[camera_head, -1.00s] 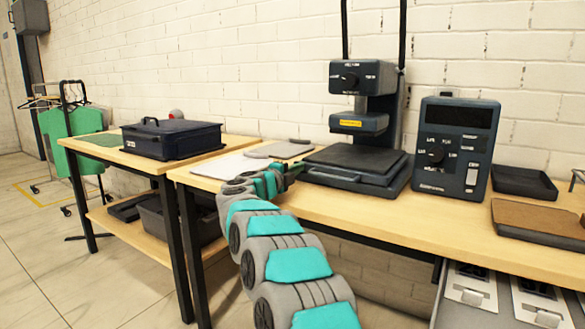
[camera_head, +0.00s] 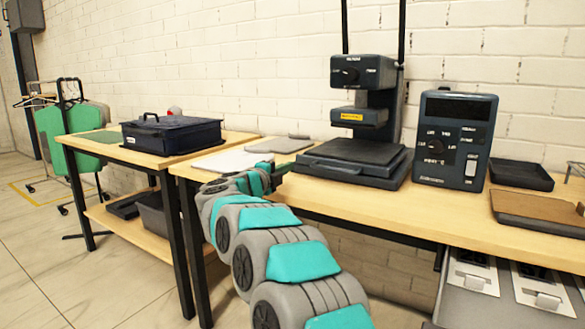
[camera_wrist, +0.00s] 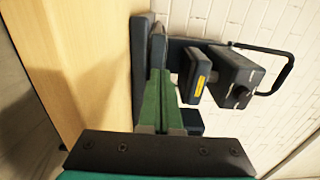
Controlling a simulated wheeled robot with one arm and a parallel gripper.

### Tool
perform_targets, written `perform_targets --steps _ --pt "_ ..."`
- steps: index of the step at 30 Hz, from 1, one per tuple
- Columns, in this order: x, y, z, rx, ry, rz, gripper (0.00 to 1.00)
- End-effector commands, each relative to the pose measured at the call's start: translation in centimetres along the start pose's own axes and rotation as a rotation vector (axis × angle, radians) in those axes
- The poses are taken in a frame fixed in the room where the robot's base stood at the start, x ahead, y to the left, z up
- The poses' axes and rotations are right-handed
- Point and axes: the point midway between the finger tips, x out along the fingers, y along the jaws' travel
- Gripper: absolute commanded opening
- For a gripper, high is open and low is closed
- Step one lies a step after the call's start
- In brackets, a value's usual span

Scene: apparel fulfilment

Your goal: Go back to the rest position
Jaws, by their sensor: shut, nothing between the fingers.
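My gripper (camera_head: 284,171) is at the far end of my grey and teal arm, at the left front edge of the dark heat press (camera_head: 352,158). It looks small and partly hidden by the arm in the head view. In the wrist view my gripper (camera_wrist: 160,78) shows as two long green fingers closed together with nothing between them. They point toward the heat press, whose yellow label (camera_wrist: 199,86) shows to their right. I cannot tell whether the fingers touch the press.
The press stands on a wooden table (camera_head: 400,215). A control box (camera_head: 455,140) and dark trays (camera_head: 520,175) are to its right. Flat grey pieces (camera_head: 232,161) lie to its left. A dark case (camera_head: 170,134) is on the left table. Floor is clear at lower left.

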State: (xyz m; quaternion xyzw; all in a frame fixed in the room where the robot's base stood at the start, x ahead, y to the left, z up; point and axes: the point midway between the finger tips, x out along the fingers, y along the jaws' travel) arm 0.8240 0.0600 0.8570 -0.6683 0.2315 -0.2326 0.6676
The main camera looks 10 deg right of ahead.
Motion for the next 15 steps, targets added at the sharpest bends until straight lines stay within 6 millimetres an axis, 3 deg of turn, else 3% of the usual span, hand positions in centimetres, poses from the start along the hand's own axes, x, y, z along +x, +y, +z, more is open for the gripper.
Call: perform_targets --steps 1,6,15 --pt "-1.3 0.0 0.2 0.001 -0.007 0.000 0.00" --pt "-4.2 -0.1 0.1 0.001 -0.004 -0.001 0.00" --pt "-6.1 -0.9 0.4 -0.010 -0.042 -0.011 0.00"
